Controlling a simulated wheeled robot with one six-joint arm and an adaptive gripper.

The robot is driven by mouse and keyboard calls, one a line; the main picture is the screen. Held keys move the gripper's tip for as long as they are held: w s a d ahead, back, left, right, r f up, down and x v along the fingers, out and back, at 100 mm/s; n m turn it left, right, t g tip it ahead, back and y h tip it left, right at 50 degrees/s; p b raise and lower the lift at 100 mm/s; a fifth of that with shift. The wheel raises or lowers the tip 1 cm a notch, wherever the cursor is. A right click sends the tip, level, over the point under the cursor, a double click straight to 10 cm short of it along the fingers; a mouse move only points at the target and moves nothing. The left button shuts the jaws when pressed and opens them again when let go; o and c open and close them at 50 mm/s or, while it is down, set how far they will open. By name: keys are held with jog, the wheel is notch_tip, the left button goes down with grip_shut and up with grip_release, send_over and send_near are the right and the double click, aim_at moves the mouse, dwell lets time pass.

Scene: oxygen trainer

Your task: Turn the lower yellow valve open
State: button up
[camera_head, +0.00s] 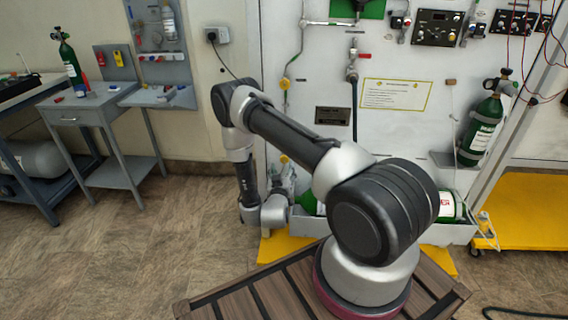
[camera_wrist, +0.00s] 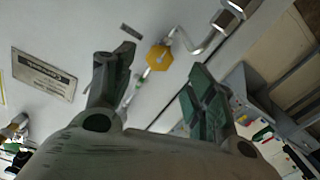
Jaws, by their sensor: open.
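In the camera_head view, a small lower yellow valve (camera_head: 284,158) sits on the white panel, just right of my forearm. A second yellow valve (camera_head: 285,84) is above it on the same pipe line. In the wrist view, a yellow octagonal knob (camera_wrist: 159,57) on a silver pipe shows beyond and between my fingertips. My gripper (camera_wrist: 157,78) is open, with one dark green-padded finger on each side of the knob in the picture. There is no visible contact. In the camera_head view, the wrist end is low by the panel, and the fingers are hard to make out.
A grey tray with green cylinders (camera_head: 453,206) lies low along the panel, over a yellow base (camera_head: 284,246). A grey bench (camera_head: 92,104) stands at the left. The wrist view shows a metal label plate (camera_wrist: 43,73) and a dark slotted piece (camera_wrist: 131,32) near the knob.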

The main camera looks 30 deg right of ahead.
jog(key=shift+v, duration=2.3)
jog(key=w+a+r+m+g+y, duration=0.1)
jog(key=w+a+r+y, duration=0.15)
jog(key=w+r, duration=0.4)
jog(key=w+a+r+m+g+y, duration=0.1)
jog(key=w+r+g+y, duration=0.2)
jog(key=r, duration=0.6)
jog(key=s+a+r+n+g+y, duration=0.1)
jog(key=s+a+r+y, duration=0.15)
jog(key=r, duration=0.45)
jog(key=s+a+r+n+y, duration=0.1)
jog(key=s+r+y, duration=0.15)
jog(key=r, duration=0.45)
jog(key=s+r+n+g, duration=0.1)
jog(key=s+r, duration=0.4)
jog(key=s, duration=0.3)
jog(key=s+r+n+g, duration=0.2)
jog(key=s+r, duration=0.3)
jog(key=s, duration=0.3)
jog(key=s+d+r+g, duration=0.1)
jog(key=s, duration=0.8)
jog(key=s+d+r+g, duration=0.1)
jog(key=s+d, duration=0.1)
jog(key=s, duration=0.8)
jog(key=shift+s+d+n+g, duration=0.2)
jog(key=shift+d+n+g, duration=0.1)
jog(key=shift+d+g, duration=0.1)
